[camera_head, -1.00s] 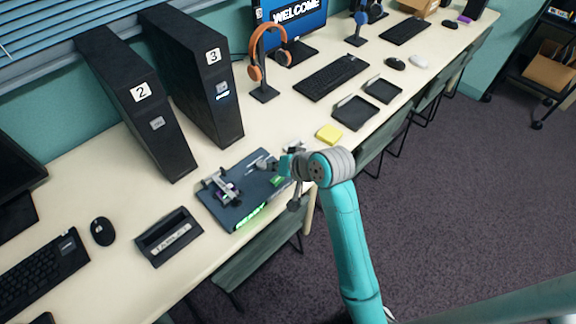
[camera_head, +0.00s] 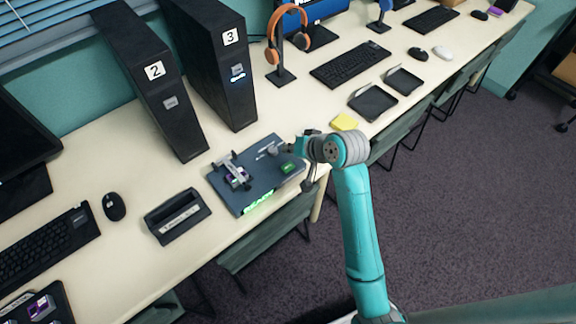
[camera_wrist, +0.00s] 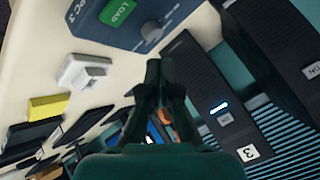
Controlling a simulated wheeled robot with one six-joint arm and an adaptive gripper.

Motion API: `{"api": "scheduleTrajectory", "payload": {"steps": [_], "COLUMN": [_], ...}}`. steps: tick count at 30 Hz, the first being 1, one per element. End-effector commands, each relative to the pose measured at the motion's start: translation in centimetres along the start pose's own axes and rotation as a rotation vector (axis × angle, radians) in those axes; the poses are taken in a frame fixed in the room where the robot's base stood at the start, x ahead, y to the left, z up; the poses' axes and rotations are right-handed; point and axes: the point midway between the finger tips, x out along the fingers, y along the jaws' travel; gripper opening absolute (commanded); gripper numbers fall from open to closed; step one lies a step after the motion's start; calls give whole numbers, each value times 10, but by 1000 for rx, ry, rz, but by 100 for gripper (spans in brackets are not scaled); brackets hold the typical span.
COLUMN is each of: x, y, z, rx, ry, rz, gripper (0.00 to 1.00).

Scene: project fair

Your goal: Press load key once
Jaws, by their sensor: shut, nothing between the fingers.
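The load key is a green key marked LOAD (camera_wrist: 117,11) on a dark blue-grey panel (camera_wrist: 92,20), close to a round grey knob, in the wrist view. In the head view the green key (camera_head: 291,167) sits near the right side of the same panel (camera_head: 240,203), which lies on the table. My gripper (camera_wrist: 158,68) is shut and empty in the wrist view. Its tip shows below the panel's knob, apart from the green key. In the head view my wrist hides most of the gripper, at the panel's right edge.
Black towers 2 (camera_head: 150,75) and 3 (camera_head: 212,62) stand behind the panel. A black tray-like box (camera_head: 177,216) lies to its left. A yellow pad (camera_head: 345,122) and two black trays (camera_head: 372,101) lie to the right. A headphone stand (camera_head: 281,76) is further back.

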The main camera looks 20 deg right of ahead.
Motion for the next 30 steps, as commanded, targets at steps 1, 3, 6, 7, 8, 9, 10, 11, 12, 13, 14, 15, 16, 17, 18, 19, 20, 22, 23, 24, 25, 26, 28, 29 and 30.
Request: {"api": "scheduleTrajectory", "payload": {"steps": [1, 3, 6, 7, 8, 9, 10, 11, 12, 13, 14, 15, 16, 17, 18, 19, 20, 22, 23, 24, 25, 26, 28, 29, 30], "x": [5, 11, 20, 22, 24, 27, 29, 31, 33, 34, 35, 37, 37, 38, 39, 39, 39, 39, 39, 39, 39, 39, 39, 39, 39], "y": [4, 9, 15, 16, 18, 20, 22, 23, 24, 25, 26, 27, 27, 28, 28, 28, 28, 29, 29, 29, 29, 29, 29, 29, 29], "z": [5, 10, 15, 17, 18, 20, 22, 23, 24, 25, 26, 27, 28, 28, 28, 29, 29, 29, 29, 29, 29, 29, 29, 29, 29], "rx": [2, 1, 1, 1, 1, 1, 1, 0, 0, 0, 0, 0, 0, 0, 0, 0, 0, 0, 0, 0, 0, 0, 0, 0, 0], "ry": [-3, -4, -2, -3, -2, -2, -2, -2, -1, -1, -1, -1, -1, -1, -1, -1, 0, 0, 0, 0, 0, 0, 0, 0, 0], "rz": [1, 1, 1, 1, 1, 1, 1, 1, 0, 0, 0, 0, 0, 0, 0, 0, 0, 0, 0, 0, 0, 0, 0, 0, 0], "gripper": [0, 0, 0, 0, 0, 0, 0, 0, 0, 0, 0, 0, 0, 0, 0, 0, 0, 0, 0, 0, 0, 0, 0, 0, 0]}}
